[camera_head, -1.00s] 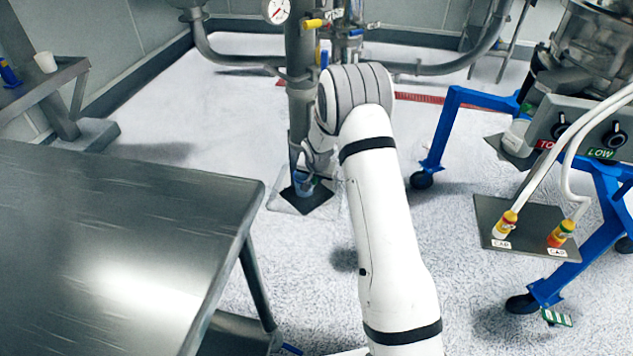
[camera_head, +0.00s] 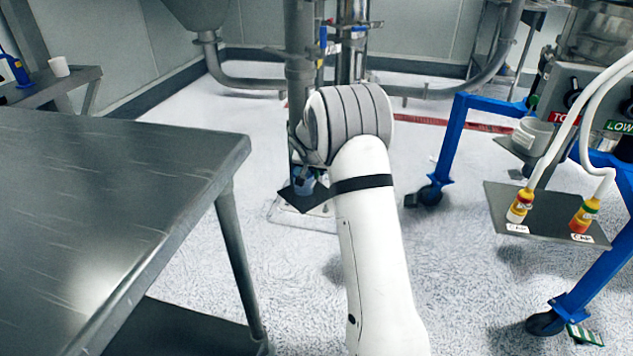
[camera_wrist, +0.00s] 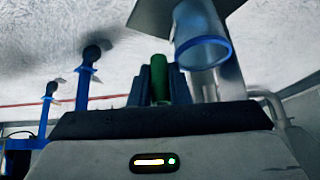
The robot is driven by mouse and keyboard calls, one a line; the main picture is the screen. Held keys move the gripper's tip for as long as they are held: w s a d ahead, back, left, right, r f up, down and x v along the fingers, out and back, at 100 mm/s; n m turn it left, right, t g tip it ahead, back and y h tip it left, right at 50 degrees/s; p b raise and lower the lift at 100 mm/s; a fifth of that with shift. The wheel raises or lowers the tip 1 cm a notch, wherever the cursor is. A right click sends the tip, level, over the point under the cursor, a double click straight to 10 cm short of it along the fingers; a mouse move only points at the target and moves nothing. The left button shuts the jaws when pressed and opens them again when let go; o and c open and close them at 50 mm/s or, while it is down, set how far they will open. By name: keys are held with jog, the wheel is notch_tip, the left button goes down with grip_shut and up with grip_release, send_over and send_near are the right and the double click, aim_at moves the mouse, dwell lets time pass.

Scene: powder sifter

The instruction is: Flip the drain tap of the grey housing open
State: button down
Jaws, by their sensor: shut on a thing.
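In the wrist view my gripper (camera_wrist: 160,85) is shut on a green handle (camera_wrist: 160,75), which stands upright between its dark fingers. Whether this handle belongs to the drain tap cannot be told for certain. A blue-rimmed translucent cup (camera_wrist: 204,52) shows just right of the fingers, apart from them. My arm's wrist hides the gripper there. The grey housing and its outlet are not clearly seen.
A steel table (camera_head: 110,190) fills the left of the head view. A blue wheeled frame (camera_head: 452,140) stands at the right, with a grey shelf (camera_head: 500,200) and two white hoses (camera_head: 560,140). The floor between them is largely clear.

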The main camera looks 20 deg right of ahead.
jog(key=shift+a+f+b, duration=0.1)
jog(key=shift+f+b, duration=0.3)
jog(key=shift+b, duration=0.5)
jog(key=shift+s+r, duration=0.1)
jog(key=shift+r, duration=0.15)
jog(key=c, duration=1.4)
grip_release()
jog(key=shift+r, duration=0.1)
jog(key=shift+r, duration=0.1)
jog(key=shift+s+r, duration=0.1)
jog(key=shift+r, duration=0.2)
jog(key=p+v, duration=0.1)
jog(key=v, duration=0.6)
jog(key=shift+s+a+f+p, duration=0.1)
jog(key=shift+s+f+p, duration=0.05)
jog(key=shift+p, duration=0.2)
